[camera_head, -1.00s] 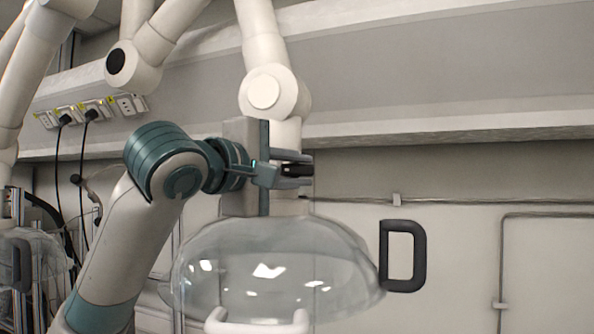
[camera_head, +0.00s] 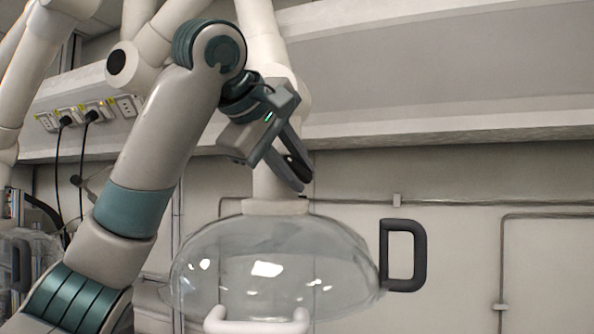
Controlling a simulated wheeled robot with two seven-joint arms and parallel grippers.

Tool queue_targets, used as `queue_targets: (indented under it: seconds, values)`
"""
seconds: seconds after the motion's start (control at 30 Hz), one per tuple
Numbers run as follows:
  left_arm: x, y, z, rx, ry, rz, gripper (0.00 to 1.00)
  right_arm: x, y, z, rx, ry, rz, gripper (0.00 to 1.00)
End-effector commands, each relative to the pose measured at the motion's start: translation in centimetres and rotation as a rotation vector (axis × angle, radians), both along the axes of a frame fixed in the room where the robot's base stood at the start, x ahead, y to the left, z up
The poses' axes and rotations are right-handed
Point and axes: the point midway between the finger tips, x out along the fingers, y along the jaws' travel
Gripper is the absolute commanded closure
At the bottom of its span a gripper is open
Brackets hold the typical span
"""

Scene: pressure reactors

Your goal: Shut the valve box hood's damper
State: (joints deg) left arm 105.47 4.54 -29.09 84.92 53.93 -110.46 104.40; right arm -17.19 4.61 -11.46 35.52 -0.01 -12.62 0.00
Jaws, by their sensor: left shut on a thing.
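The valve box hood is a clear dome (camera_head: 270,268) hanging from a white jointed duct (camera_head: 268,183). The damper's small dark lever (camera_head: 297,168) sits on the duct above the dome. My left gripper (camera_head: 297,172) reaches in from the left and slants down to the right. Its fingers are shut on the lever, which tilts steeply downward. The gripper hides part of the lever and of the duct joint behind it. My right gripper is not in view.
A black D-shaped handle (camera_head: 403,255) sticks out on the dome's right and a white handle (camera_head: 257,321) at its front. Another duct arm (camera_head: 22,75) and a partly seen clear hood stand at far left. Wall sockets (camera_head: 96,112) with black cables are behind. Right side is open.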

Motion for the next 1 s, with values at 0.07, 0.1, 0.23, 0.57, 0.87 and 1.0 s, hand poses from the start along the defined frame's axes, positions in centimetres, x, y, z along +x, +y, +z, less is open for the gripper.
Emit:
queue_targets:
  seconds: [0.07, 0.1, 0.23, 0.57, 0.87, 1.0]
  values:
    - [-0.03, 0.0, 0.23, 0.063, 0.041, 0.003, 1.0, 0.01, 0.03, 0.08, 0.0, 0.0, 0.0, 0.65]
    - [-0.02, 0.03, 0.28, 0.095, 0.059, 0.004, 1.0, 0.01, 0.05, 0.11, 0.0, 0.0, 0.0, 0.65]
    - [-0.01, 0.09, 0.3, 0.196, 0.124, 0.006, 1.0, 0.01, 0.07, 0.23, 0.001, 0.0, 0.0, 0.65]
    - [-0.01, 0.07, 0.23, 0.392, 0.249, 0.007, 1.0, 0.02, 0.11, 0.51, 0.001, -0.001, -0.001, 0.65]
    - [-0.01, 0.03, 0.21, 0.523, 0.332, 0.006, 1.0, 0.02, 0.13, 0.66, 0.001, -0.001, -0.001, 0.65]
    - [-0.01, 0.0, 0.16, 0.574, 0.364, 0.006, 1.0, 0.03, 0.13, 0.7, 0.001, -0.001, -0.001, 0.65]
